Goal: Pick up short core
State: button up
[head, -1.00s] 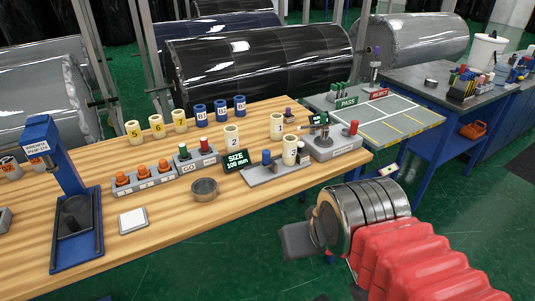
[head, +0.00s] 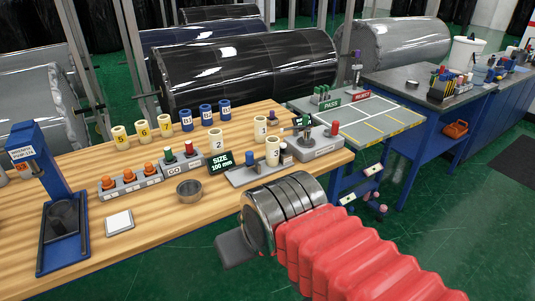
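Several cream cores with number labels stand upright on the wooden bench (head: 150,215). A row of cream cores (head: 143,131) is at the back left, beside several blue cores (head: 206,115). Core 2 (head: 217,142) stands behind the size sign, and another cream core (head: 260,128) stands to its right. One more cream core (head: 272,152) stands at the grey gauge fixture. I cannot tell which core is the short one. My gripper (head: 235,248) shows as a dark grey block beyond my arm's end, at the bench's front edge, apart from all cores. Its fingers' opening is hidden.
A size sign (head: 220,162) reads 100 mm. A round metal dish (head: 189,190), a white pad (head: 119,222), a button box (head: 180,160) and a blue press (head: 55,205) occupy the bench. A table with PASS and REJECT signs (head: 360,118) stands at the right.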

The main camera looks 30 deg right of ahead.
aim_at(272, 143)
jog(key=z, duration=0.05)
jog(key=i, duration=1)
jog(key=u, duration=0.05)
